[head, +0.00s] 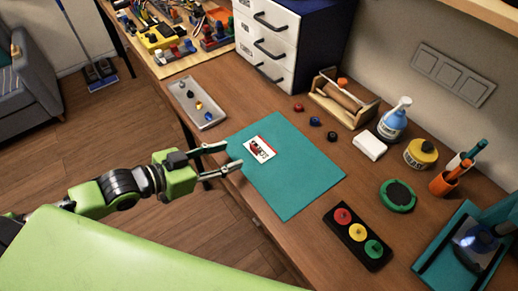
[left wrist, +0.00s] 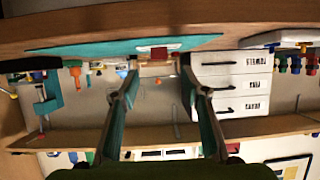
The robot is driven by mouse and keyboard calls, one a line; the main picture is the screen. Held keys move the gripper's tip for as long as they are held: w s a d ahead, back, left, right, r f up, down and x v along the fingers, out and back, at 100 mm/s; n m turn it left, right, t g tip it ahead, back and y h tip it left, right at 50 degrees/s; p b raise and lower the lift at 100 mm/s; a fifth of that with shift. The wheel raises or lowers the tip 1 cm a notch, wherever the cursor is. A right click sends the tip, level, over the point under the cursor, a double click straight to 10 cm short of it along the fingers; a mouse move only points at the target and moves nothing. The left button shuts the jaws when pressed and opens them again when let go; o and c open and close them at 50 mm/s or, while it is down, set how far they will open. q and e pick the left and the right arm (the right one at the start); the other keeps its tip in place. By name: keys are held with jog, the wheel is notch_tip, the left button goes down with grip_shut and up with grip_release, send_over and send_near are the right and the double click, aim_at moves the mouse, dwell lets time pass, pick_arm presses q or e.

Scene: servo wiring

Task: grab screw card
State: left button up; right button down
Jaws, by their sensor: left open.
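The screw card (head: 259,149) is a small white card with red and dark print. It lies flat on the teal mat (head: 290,180), near the mat's left part. My left gripper (head: 232,157) is open, its two fingers spread at the mat's left edge, pointing toward the card. The fingertips are just short of the card and hold nothing. In the left wrist view the open fingers (left wrist: 160,68) frame a reddish and white patch at the mat (left wrist: 95,50), which appears to be the card seen at a low angle. My right gripper is not in view.
A grey tray (head: 207,117) with small knobs lies behind the mat, below white drawers (head: 268,38). A black board with red, yellow and green discs (head: 333,242) lies to the right.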

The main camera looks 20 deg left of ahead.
aim_at(253, 149)
pick_arm(q)
jog(key=shift+p+x, duration=0.45)
jog(key=shift+x, duration=3.65)
jog(key=shift+s+d+r, duration=0.1)
jog(key=c, duration=1)
